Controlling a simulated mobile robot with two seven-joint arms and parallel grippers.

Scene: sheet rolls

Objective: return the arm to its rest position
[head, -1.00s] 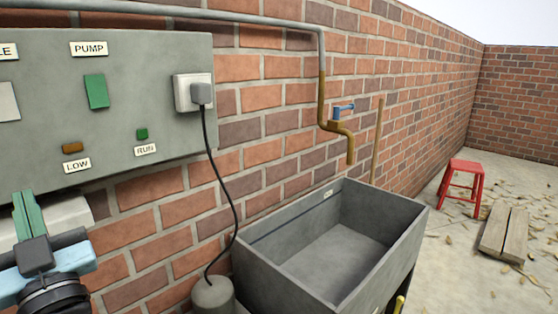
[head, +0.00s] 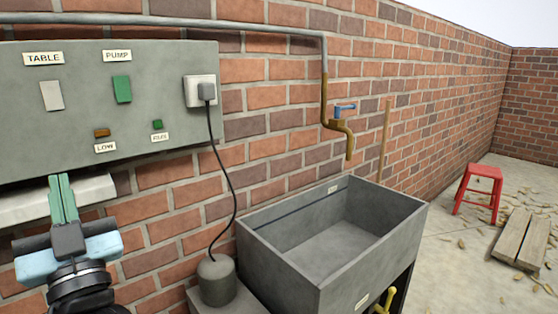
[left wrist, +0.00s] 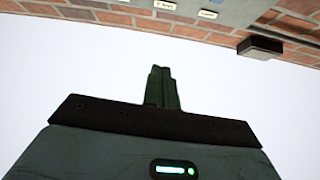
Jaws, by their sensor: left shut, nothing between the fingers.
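My left gripper (head: 62,182) shows at the lower left of the head view, with green fingers closed together and nothing between them. The fingers point up, just below the grey control panel (head: 150,70) and in front of a pale ledge (head: 95,192). In the left wrist view the closed fingers (left wrist: 162,72) stand against a blank pale background, with the brick wall and panel edge along the top. My right gripper is in neither view.
The panel carries switches and a socket (head: 200,91) whose black cord runs down to a grey pump (head: 217,281). A grey sink (head: 372,268) stands under a brass tap (head: 345,130).

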